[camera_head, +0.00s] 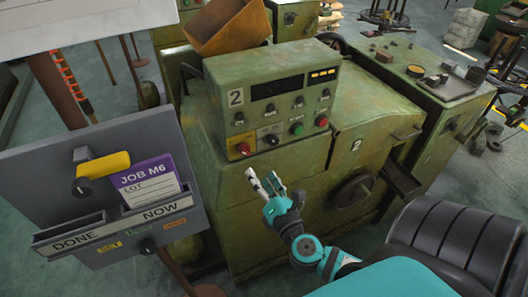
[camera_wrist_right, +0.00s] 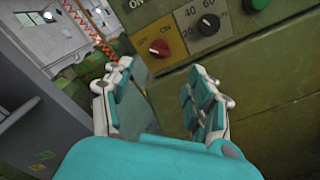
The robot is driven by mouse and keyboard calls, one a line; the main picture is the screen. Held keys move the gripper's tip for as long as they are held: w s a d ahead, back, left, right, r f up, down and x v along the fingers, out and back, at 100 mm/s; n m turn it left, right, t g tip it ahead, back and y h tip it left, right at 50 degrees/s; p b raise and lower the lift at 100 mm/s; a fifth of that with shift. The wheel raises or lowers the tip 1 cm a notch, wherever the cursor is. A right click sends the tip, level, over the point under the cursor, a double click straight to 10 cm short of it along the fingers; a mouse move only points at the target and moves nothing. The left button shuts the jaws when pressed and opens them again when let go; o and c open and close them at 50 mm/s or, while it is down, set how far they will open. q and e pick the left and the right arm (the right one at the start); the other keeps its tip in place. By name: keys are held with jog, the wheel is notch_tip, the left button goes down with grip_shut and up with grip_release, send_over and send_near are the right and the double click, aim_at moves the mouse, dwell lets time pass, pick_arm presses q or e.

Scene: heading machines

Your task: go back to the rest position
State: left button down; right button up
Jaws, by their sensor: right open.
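My right gripper (camera_head: 264,182) is open and empty, in front of the green machine (camera_head: 300,195) marked 2, just below its control panel (camera_head: 275,100). In the right wrist view the two fingers of my right gripper (camera_wrist_right: 162,78) stand apart with nothing between them. Beyond them are a red knob (camera_wrist_right: 159,48) and a black dial (camera_wrist_right: 208,24) on the panel. Whether the fingers touch the machine is not clear. My left gripper is not in view.
A grey board (camera_head: 95,160) at the left has DONE and NOW slots, with a purple JOB M6 card (camera_head: 148,183) at NOW and a yellow-handled switch (camera_head: 103,165). A rusty bin (camera_head: 228,28) sits atop the machine. A green bench (camera_head: 415,75) stands right.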

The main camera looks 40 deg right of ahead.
jog(key=shift+s+a, duration=0.15)
jog(key=shift+s, duration=0.45)
jog(key=s+d+f+m+g+b, duration=0.1)
jog(key=s+f+m+g, duration=0.2)
jog(key=f, duration=0.9)
jog(key=s+f+m+g+y+b, duration=0.1)
jog(key=s+f+m+g, duration=0.15)
jog(key=f, duration=0.95)
jog(key=s+d+f+m+g+b, duration=0.1)
jog(key=s+f+m+g, duration=0.2)
jog(key=f, duration=0.8)
jog(key=s+a+f+m+g+y+b, duration=0.1)
jog(key=s+f+m, duration=0.3)
jog(key=s+f, duration=0.4)
jog(key=s+a+f+m+g+y+b, duration=0.1)
jog(key=s+a+f+m+g, duration=0.3)
jog(key=s+f, duration=0.4)
jog(key=s+a+f+m+g+y+b, duration=0.1)
jog(key=s+a+f+m+g, duration=0.2)
jog(key=s+f+m, duration=0.2)
jog(key=s+f, duration=0.3)
jog(key=s, duration=0.1)
jog(key=shift+a+b, duration=0.2)
jog(key=shift+b, duration=0.1)
jog(key=shift+f, duration=0.1)
